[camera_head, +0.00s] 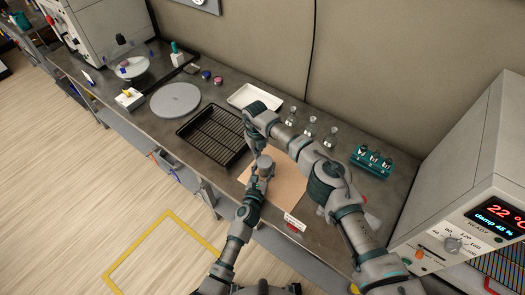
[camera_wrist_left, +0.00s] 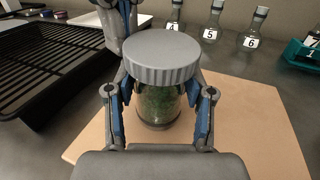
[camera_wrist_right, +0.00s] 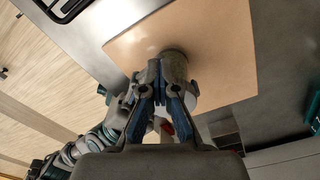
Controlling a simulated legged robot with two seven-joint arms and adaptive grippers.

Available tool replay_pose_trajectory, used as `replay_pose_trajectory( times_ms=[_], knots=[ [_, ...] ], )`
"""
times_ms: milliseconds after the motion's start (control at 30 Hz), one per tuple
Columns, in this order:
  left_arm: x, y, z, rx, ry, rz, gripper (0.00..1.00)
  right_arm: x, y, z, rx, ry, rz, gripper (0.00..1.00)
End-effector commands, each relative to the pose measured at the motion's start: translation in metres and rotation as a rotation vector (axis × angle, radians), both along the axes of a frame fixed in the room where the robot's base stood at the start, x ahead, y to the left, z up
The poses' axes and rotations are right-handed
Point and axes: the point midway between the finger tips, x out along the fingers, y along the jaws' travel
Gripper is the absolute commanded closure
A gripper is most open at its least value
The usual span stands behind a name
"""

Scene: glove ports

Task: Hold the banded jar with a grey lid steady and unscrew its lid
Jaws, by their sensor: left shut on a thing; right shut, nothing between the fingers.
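The banded jar (camera_wrist_left: 158,105) is clear glass with green contents and a dark band near its base. It stands upright on a tan board (camera_head: 284,190). Its ribbed grey lid (camera_wrist_left: 160,55) sits on top, and the lid also shows in the head view (camera_head: 265,161). My left gripper (camera_wrist_left: 160,108) is shut on the jar's body, one finger on each side, below the lid. My right gripper (camera_wrist_right: 165,68) is shut and empty. It is close beside the jar on its far side, near lid height; whether it touches the lid is unclear.
A black rack tray (camera_head: 214,134) lies left of the board, with a white tray (camera_head: 254,97) behind. Several numbered flasks (camera_head: 311,128) stand behind the board, and a teal vial rack (camera_head: 372,160) to the right. A small label (camera_head: 294,222) is at the front edge.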

Motion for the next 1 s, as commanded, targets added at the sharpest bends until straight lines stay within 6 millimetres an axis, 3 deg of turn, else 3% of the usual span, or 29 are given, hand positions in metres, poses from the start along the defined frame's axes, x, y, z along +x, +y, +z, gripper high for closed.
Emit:
replay_pose_trajectory(
  times_ms=[233,433,1000],
  knots=[
    [0.002,0.006,0.001,0.0,-0.001,0.011,1.0,-0.02,0.005,0.0,-0.005,0.005,0.784,1.0],
    [0.002,0.008,0.0,0.001,0.002,0.016,1.0,-0.035,-0.002,0.002,-0.007,0.006,1.419,1.0],
    [0.001,0.01,-0.003,0.003,0.009,0.018,1.0,-0.039,0.003,0.004,0.0,0.003,1.395,1.0]
  ],
)
